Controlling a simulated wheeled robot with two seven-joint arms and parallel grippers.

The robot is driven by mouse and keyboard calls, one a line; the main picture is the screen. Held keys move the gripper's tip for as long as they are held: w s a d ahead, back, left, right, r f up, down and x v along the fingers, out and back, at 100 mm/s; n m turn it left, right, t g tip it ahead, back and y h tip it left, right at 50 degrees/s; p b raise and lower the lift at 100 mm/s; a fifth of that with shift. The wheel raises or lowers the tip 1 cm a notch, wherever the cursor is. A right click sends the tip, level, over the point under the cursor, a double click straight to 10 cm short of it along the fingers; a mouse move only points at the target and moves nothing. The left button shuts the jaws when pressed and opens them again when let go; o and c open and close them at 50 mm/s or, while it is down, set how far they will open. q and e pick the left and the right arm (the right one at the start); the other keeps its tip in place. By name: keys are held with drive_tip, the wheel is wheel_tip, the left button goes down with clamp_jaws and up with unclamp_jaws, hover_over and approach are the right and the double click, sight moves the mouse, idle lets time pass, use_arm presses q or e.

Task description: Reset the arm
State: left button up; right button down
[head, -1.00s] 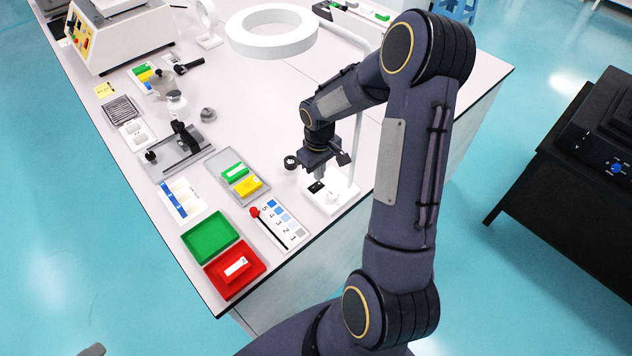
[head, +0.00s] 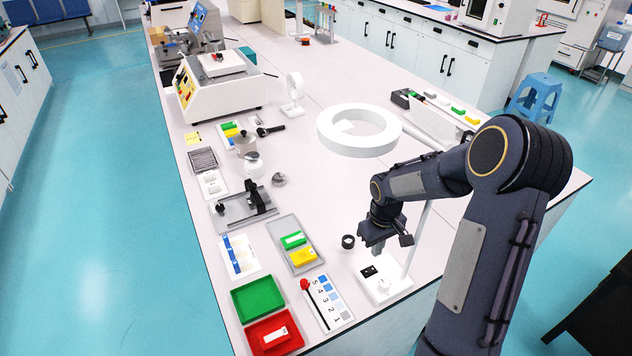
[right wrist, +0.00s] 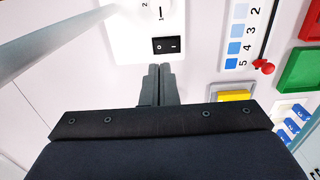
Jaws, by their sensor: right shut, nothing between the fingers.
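My right arm comes in from the lower right of the head view. My right gripper (head: 382,252) is shut and empty. It is above the white lamp base (head: 388,286), close to its black switch (head: 369,271). In the right wrist view the two closed fingers (right wrist: 159,72) point toward the black rocker switch (right wrist: 165,45) on the white base, with a small gap in the picture. I cannot tell whether they touch it. A white dial (right wrist: 158,10) is beside the switch. My left gripper is not in view.
A white ring lamp (head: 358,130) stands on a pole behind my arm. A numbered colour chart (head: 328,303), a grey tray (head: 296,244) with green and yellow blocks, a green bin (head: 258,299) and a red bin (head: 275,335) are to the left.

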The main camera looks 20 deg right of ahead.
drive_tip(key=s+a+r+m+t+y, duration=0.1)
drive_tip(key=s+a+r, duration=0.2)
drive_tip(key=r, duration=0.3)
drive_tip(key=s+a+r+t, duration=0.1)
drive_tip(key=s+a+r, duration=0.25)
drive_tip(key=r, duration=0.35)
drive_tip(key=s+a+r+m+t+y, duration=0.1)
drive_tip(key=s+a+r+t+y, duration=0.1)
drive_tip(key=s+a+r, duration=0.3)
drive_tip(key=s+a+t, duration=0.1)
drive_tip(key=s+a, duration=0.3)
drive_tip(key=s, duration=0.4)
drive_tip(key=shift+m+t+y, duration=0.3)
drive_tip(key=shift+y, duration=0.1)
